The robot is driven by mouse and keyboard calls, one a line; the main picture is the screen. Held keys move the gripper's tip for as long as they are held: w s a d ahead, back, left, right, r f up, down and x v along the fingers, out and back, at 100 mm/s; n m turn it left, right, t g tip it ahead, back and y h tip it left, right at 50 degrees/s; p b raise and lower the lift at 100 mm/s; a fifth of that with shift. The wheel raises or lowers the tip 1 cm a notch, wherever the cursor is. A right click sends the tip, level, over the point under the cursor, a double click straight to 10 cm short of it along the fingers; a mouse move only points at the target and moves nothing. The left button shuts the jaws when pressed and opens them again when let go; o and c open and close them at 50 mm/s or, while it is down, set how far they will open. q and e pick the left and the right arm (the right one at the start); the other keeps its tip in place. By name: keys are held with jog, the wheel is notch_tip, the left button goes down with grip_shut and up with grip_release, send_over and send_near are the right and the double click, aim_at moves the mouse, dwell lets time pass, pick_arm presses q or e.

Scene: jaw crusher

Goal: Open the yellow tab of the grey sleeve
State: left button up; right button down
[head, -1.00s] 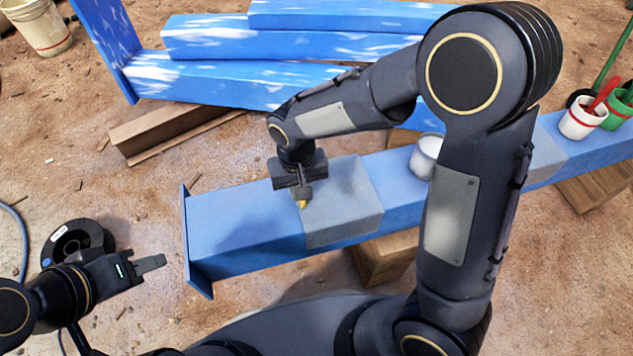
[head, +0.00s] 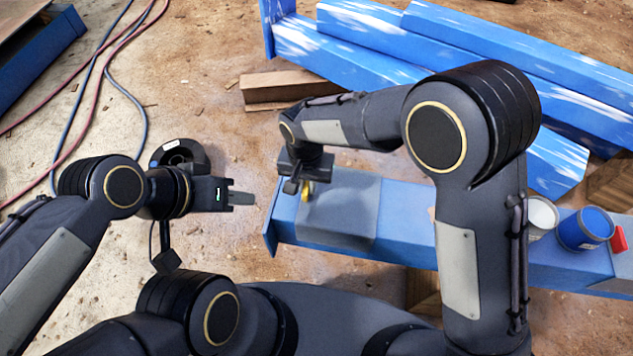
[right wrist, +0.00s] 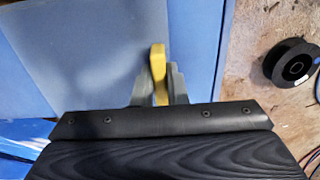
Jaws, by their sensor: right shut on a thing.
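The grey sleeve (head: 345,212) wraps around the blue beam (head: 410,252) near its left end. The yellow tab (head: 307,190) stands at the sleeve's left edge. My right gripper (head: 298,187) is above that edge and shut on the yellow tab. In the right wrist view the tab (right wrist: 158,75) shows between the two grey fingers (right wrist: 160,88), with its tip sticking out beyond them. My left gripper (head: 241,198) hangs over the ground to the left of the beam, away from the sleeve. Its fingers look close together, but I cannot tell if they are shut.
A black spool (head: 180,157) lies on the ground behind my left gripper. White (head: 541,217) and blue (head: 585,229) cans stand on the beam at the right. More blue beams (head: 480,50) lie at the back. Hoses (head: 100,75) run across the ground at the left.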

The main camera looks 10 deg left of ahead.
jog(key=c, duration=1.4)
grip_release()
jog(key=shift+c, duration=0.2)
notch_tip(320, 180, up, 7)
jog(key=shift+f+p, duration=0.1)
jog(key=shift+p, duration=1.1)
jog(key=shift+r, duration=0.5)
